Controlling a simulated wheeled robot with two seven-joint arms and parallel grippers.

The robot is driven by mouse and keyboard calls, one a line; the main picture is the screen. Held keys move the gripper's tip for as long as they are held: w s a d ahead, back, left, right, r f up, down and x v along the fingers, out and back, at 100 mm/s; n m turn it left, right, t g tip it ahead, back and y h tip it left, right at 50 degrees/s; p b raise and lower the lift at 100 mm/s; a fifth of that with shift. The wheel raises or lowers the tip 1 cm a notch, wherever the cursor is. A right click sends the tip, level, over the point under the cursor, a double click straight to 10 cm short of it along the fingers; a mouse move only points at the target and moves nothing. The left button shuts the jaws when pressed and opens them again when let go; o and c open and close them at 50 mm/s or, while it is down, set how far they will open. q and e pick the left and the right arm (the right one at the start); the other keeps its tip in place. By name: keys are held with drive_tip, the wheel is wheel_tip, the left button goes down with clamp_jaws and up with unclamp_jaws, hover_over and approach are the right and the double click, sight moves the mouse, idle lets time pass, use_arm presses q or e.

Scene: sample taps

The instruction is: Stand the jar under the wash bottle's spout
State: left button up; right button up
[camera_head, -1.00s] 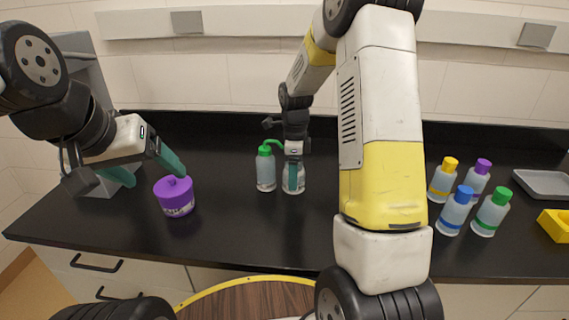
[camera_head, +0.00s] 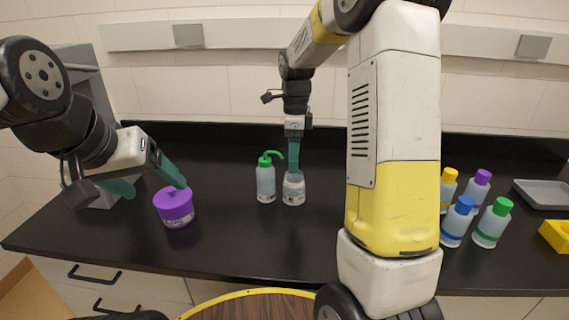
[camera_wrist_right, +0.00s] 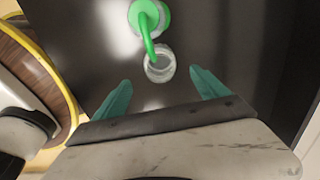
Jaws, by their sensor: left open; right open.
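A clear, open jar (camera_head: 293,191) stands upright on the black bench, just right of the wash bottle (camera_head: 266,182), which has a green cap and a bent green spout (camera_head: 275,154). In the right wrist view, the spout (camera_wrist_right: 149,42) ends over the edge of the mouth of the jar (camera_wrist_right: 160,66). My right gripper (camera_head: 294,172) points down just above the jar; in its wrist view the fingers (camera_wrist_right: 157,80) are apart and empty. My left gripper (camera_head: 155,188) is open beside a purple lidded pot (camera_head: 175,207), holding nothing.
Several capped bottles, including a blue-capped one (camera_head: 457,222), stand on the right of the bench. A grey tray (camera_head: 540,195) and a yellow container (camera_head: 554,236) lie farther right. A grey apparatus (camera_head: 88,100) stands at the left, behind my left arm.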

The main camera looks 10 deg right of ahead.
drive_tip(key=shift+r, duration=0.85)
drive_tip(key=s+r+n+t+y, duration=0.1)
drive_tip(key=s+r+n+t, duration=0.2)
drive_tip(key=s+r+n, duration=0.75)
drive_tip(key=s+a+f+n+t+y, duration=0.1)
drive_tip(key=s+a+n+t, duration=0.1)
drive_tip(key=s+n, duration=0.9)
drive_tip(key=s+t, duration=0.1)
drive_tip(key=s, duration=0.1)
drive_tip(key=shift+s, duration=0.4)
